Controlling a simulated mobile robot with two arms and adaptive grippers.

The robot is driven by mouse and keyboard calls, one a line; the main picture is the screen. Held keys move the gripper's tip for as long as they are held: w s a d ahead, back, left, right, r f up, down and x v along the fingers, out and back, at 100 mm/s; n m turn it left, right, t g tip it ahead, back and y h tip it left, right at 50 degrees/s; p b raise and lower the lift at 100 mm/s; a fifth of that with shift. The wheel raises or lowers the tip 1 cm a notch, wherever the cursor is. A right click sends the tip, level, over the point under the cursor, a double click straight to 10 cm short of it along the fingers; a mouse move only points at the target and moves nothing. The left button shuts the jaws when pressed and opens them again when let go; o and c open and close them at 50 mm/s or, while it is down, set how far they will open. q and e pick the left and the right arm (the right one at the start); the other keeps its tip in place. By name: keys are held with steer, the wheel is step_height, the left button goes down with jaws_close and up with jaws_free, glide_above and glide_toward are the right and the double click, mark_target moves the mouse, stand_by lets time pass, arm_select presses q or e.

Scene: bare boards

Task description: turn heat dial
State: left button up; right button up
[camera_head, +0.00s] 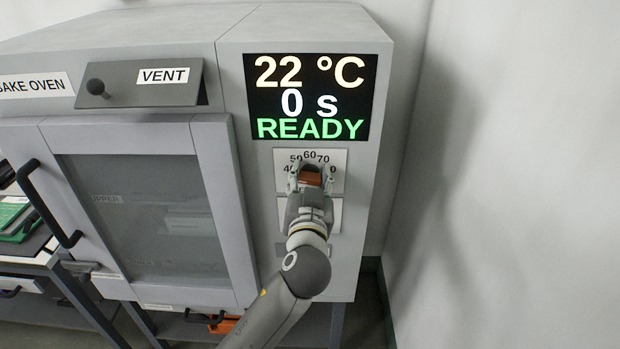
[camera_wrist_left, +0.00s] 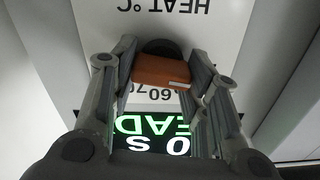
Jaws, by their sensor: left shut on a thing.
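The heat dial (camera_wrist_left: 160,72) has an orange-brown grip with a pale line on it, and a dark round base shows behind it in the left wrist view. In the head view the dial (camera_head: 310,178) sits on a white scale plate (camera_head: 337,158) with numbers such as 50, 60 and 70. My left gripper (camera_head: 310,176) is at the dial, its fingers on both sides of the grip and shut on it. In the left wrist view the gripper (camera_wrist_left: 158,80) hides part of the scale, and "HEAT °C" appears upside down. My right gripper is not in view.
The display (camera_head: 310,97) above the dial reads 22 °C, 0 s, READY. The oven door (camera_head: 135,200) is shut, with a dark handle (camera_head: 45,205). A VENT panel (camera_head: 140,84) with a black knob is at upper left. A wall (camera_head: 510,170) stands to the right.

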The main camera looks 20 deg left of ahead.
arm_select(q)
steer(key=shift+m, duration=0.3)
steer(key=m+p, duration=0.1)
steer(key=m, duration=0.1)
steer(key=shift+r+m+p, duration=0.1)
steer(key=shift+m+p, duration=0.2)
steer(key=shift+p, duration=0.1)
steer(key=m+p, duration=0.2)
steer(key=m, duration=0.2)
steer(key=shift+d+m, duration=0.15)
steer(key=shift+m, duration=0.15)
steer(key=m+p, duration=0.3)
steer(key=m, duration=0.1)
steer(key=shift+w, duration=0.1)
steer(key=shift+d+f+m+p, duration=0.15)
steer(key=shift+m+p, duration=0.3)
steer(key=shift+m, duration=0.55)
steer(key=shift+a+f+m+p, duration=0.15)
steer(key=shift+m+p, duration=0.3)
steer(key=shift+m, duration=0.55)
steer(key=shift+d, duration=0.1)
